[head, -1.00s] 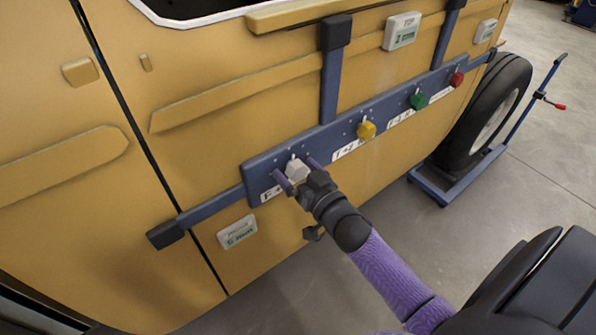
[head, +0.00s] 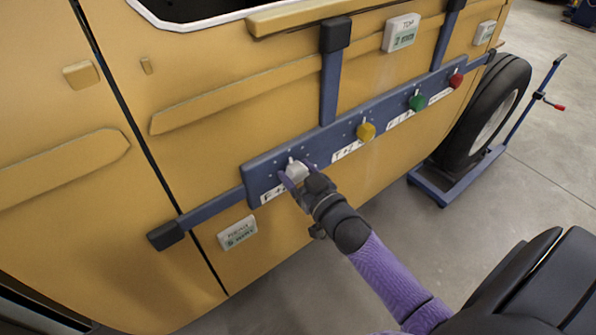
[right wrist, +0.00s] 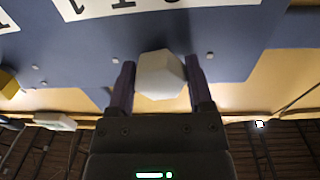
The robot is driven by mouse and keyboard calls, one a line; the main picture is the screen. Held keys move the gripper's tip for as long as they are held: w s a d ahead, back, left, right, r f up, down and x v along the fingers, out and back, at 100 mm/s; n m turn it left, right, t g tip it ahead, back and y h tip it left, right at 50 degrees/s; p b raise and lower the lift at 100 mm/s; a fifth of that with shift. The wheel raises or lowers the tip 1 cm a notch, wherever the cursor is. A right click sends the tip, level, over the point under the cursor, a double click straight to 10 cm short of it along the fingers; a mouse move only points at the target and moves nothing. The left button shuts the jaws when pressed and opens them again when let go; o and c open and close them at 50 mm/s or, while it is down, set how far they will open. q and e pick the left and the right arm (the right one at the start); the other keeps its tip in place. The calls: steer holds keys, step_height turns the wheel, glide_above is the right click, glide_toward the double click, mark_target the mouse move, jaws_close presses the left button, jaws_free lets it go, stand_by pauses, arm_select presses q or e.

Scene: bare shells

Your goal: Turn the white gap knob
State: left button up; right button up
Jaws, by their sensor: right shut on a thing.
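The white knob (head: 295,170) is the leftmost of several knobs on a blue bar (head: 256,176) fixed across the side of a yellow vehicle body. My right gripper (head: 300,176) is shut on it, one purple finger on each side. In the right wrist view the white knob (right wrist: 160,75) is a faceted block between the two fingers of the gripper (right wrist: 158,88). A label strip beside the knob is partly hidden by the gripper. My left gripper is not in view.
Yellow (head: 366,131), green (head: 417,103) and red (head: 456,80) knobs sit farther right on the bar. A small display box (head: 237,232) is below the bar, another (head: 401,32) above it. A wheel (head: 483,115) on a blue dolly stands at right. Floor is clear below.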

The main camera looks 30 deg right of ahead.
steer(key=n, duration=0.3)
steer(key=shift+n, duration=2)
steer(key=o, duration=1.3)
steer(key=shift+c, duration=0.2)
steer(key=s+p, duration=0.1)
steer(key=s, duration=0.9)
steer(key=shift+d+f, duration=0.25)
